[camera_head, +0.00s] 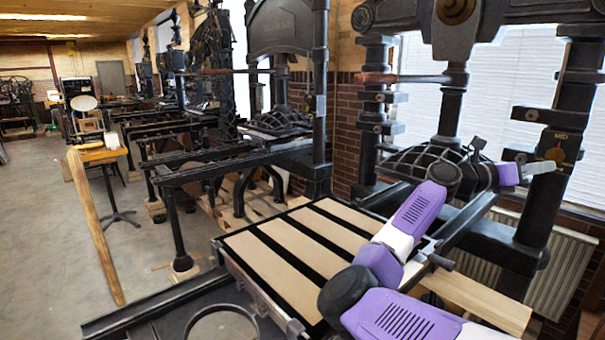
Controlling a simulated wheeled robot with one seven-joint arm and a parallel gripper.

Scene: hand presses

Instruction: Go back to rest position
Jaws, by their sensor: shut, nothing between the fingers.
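My purple and white arm rises from the bottom right corner. It bends at a dark joint over the bed of the nearest hand press (455,100). My gripper (542,167) is at the far end, pointing right in front of the press's right-hand post. It is small in view, shut, with nothing seen in it. I cannot tell whether it touches the press. The press bed (305,232), with tan and black stripes, lies below and left of the arm, partly hidden by it.
A second black press (285,30) and more presses stand along the right wall further back. A long wooden pole (97,225) leans against a small table. A wooden beam (480,300) and a radiator (562,270) are at lower right. Grey floor (50,250) is open on the left.

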